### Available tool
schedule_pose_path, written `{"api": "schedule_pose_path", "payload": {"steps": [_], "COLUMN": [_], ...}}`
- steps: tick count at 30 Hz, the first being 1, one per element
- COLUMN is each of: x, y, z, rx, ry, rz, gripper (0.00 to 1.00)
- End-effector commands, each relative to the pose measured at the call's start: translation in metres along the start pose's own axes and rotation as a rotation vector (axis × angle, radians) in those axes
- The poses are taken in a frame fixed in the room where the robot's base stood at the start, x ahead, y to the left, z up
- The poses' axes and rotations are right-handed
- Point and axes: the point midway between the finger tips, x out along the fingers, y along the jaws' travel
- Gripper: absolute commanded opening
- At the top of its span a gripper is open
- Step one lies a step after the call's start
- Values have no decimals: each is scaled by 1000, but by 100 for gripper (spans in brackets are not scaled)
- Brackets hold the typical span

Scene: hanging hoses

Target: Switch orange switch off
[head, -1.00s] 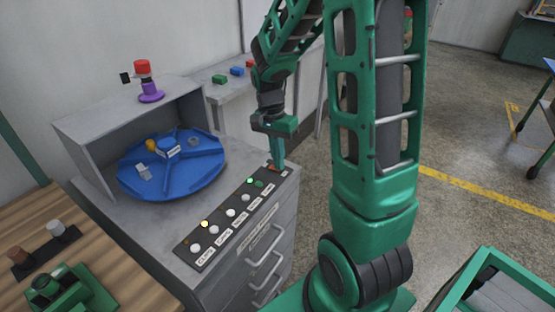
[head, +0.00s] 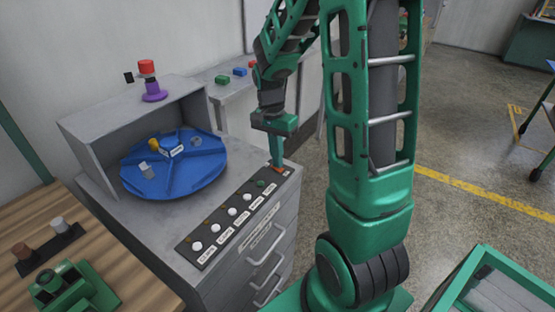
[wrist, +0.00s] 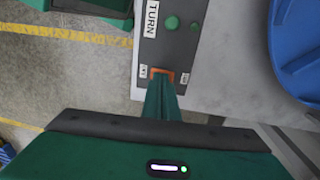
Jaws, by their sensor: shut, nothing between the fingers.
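The orange switch (head: 281,170) sits at the far right end of the button panel (head: 240,215), on the grey drawer cabinet. In the wrist view, the orange switch (wrist: 162,72) shows as an orange frame between two small white labels, too small to read surely. My gripper (head: 278,166) is shut and empty, pointing down with its fingertips at the switch. In the wrist view, my gripper (wrist: 161,82) covers much of the switch, so its rocker position is hidden. I cannot tell whether the tips press on it.
The panel has several white buttons (head: 221,237) with labels and a green button (head: 261,183). Behind it are a blue divided turntable (head: 175,180) and a grey box (head: 90,145). A wooden bench (head: 95,245) stands at left.

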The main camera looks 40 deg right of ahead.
Motion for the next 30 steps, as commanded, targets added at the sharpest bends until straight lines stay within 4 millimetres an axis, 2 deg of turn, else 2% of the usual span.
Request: {"api": "schedule_pose_path", "payload": {"steps": [14, 17, 30], "x": [-6, -18, -103], "y": [-2, 1, 20], "z": [0, 0, -1], "rx": [-1, 0, 0], "ry": [2, 2, 2], "rz": [-2, -3, -2], "gripper": [0, 0, 0]}}
